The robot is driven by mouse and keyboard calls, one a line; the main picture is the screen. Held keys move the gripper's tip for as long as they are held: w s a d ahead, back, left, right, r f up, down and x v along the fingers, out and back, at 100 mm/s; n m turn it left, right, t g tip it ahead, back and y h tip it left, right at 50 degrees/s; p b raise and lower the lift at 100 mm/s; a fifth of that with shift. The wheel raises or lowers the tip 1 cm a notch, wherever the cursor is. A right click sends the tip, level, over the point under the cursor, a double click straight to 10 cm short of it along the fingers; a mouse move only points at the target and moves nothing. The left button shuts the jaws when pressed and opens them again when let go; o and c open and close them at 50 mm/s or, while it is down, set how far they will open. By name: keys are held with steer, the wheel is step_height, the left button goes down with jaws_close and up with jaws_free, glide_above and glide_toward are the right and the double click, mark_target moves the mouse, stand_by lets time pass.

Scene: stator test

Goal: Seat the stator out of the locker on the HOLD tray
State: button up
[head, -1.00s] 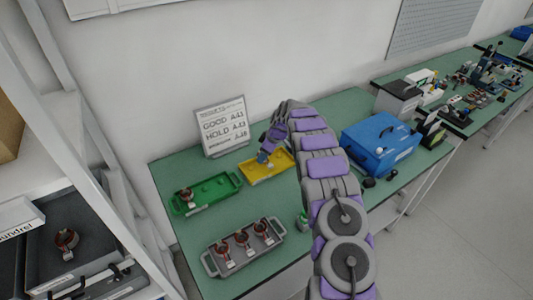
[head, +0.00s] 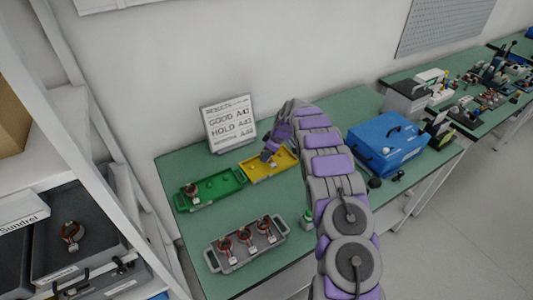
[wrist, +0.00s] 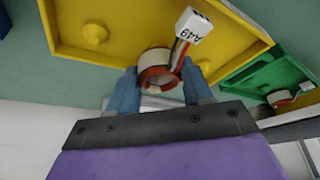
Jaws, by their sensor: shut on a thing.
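The stator (wrist: 146,76), a copper-and-white ring with a white tag (wrist: 194,25) on red and black wires, is between my gripper's (wrist: 160,88) blue fingers, which are shut on it. The tag seems to read A49. The yellow tray (wrist: 75,38) with raised round pegs lies right behind the stator in the wrist view; I cannot tell whether they touch. The tray's own label is not visible.
A green tray (head: 222,187) with one stator lies left of the yellow tray. A grey tray (head: 236,263) with three stators is in front. A sign (head: 230,123) with GOOD and HOLD lines stands behind. A blue case (head: 385,143) is right of my arm. A shelf holds another stator (head: 72,232).

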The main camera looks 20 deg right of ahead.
steer(key=shift+d+f, duration=0.1)
steer(key=shift+d, duration=0.25)
steer(key=shift+f, duration=0.1)
steer(key=shift+d+f, duration=0.2)
steer(key=shift+d, duration=0.6)
steer(key=shift+a, duration=0.15)
steer(key=o, duration=1.1)
steer(key=shift+a, duration=0.1)
steer(key=shift+r, duration=0.15)
steer(key=shift+r, duration=2.4)
